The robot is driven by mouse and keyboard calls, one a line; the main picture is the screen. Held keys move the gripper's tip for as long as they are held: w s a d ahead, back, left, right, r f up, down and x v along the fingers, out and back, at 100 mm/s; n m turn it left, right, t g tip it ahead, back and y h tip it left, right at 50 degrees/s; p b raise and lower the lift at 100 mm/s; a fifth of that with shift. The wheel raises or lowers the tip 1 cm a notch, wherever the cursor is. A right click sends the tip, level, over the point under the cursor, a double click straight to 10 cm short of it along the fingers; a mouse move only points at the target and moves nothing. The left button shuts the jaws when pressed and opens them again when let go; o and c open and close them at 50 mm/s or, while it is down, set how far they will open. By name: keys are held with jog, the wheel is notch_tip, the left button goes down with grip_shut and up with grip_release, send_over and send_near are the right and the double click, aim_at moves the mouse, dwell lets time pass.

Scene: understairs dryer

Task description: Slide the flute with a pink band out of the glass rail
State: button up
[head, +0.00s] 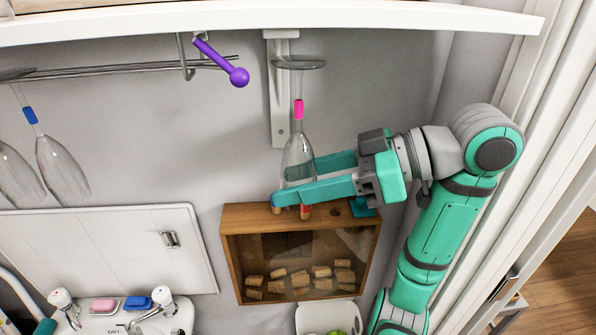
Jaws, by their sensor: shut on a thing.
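The flute with a pink band (297,152) is upside down, with its foot at the top and its bowl at the bottom. The pink band is on its stem. My gripper (286,181) is shut on the bowl, one finger on each side, reaching in from the right. The glass rail (120,69) is a pair of metal bars under the shelf at left. The flute's foot appears to the right of the rail's end, with a gap between. A purple lever with a ball end (238,77) sits by that end of the rail.
A flute with a blue band (62,168) and another glass hang from the rail at far left. A white bracket (279,100) is behind the held flute. A wooden cork box (230,222) is just below my gripper. The white shelf (390,15) is overhead.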

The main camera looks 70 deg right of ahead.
jog(key=s+a+f, duration=0.1)
jog(key=s+a, duration=0.3)
jog(key=a, duration=0.7)
jog(key=shift+s+a+f, duration=0.3)
jog(key=shift+s, duration=0.1)
dwell(0.4)
